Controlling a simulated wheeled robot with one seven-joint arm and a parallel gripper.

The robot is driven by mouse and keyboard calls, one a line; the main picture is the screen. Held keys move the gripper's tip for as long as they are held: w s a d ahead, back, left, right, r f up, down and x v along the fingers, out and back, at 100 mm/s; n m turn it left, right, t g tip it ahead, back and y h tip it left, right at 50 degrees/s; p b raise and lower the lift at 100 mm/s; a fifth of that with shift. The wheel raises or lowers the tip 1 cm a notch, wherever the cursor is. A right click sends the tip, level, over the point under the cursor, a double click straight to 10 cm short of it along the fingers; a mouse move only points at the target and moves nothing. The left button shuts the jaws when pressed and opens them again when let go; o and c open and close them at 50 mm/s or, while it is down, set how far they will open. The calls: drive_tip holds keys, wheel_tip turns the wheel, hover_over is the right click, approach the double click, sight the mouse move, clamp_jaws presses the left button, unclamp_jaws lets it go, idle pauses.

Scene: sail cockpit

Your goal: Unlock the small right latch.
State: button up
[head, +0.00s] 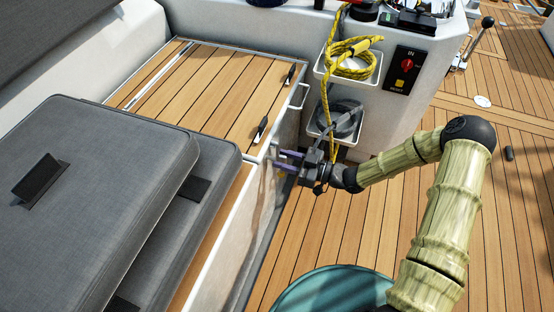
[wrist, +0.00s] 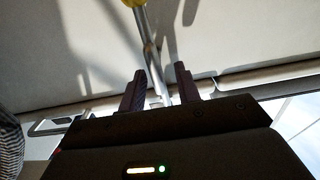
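My gripper (head: 279,160) is at the side wall of the wood-topped locker (head: 215,90), just below the lid's near right corner. In the wrist view my gripper (wrist: 160,85) has its two dark purple fingers apart, with a visible gap. A metal rod with a yellow end (wrist: 148,45) shows in line with that gap; I cannot tell whether the fingers touch it. Two small black fittings, one nearer (head: 260,130) and one farther (head: 289,75), sit along the lid's right edge. I cannot tell which part is the small right latch; the gripper hides part of the wall.
Grey cushions (head: 90,190) lie on the left. A metal handle (head: 299,96) sticks out of the locker's side. Shelves with yellow rope (head: 352,58) and dark rope (head: 340,118) stand behind my gripper. A teal round object (head: 335,290) is at the bottom. Wooden floor (head: 520,220) is open at right.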

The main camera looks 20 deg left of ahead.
drive_tip(key=shift+w+a, duration=0.15)
drive_tip(key=shift+a, duration=1.1)
drive_tip(key=shift+w, duration=0.15)
clamp_jaws()
drive_tip(key=shift+a, duration=0.15)
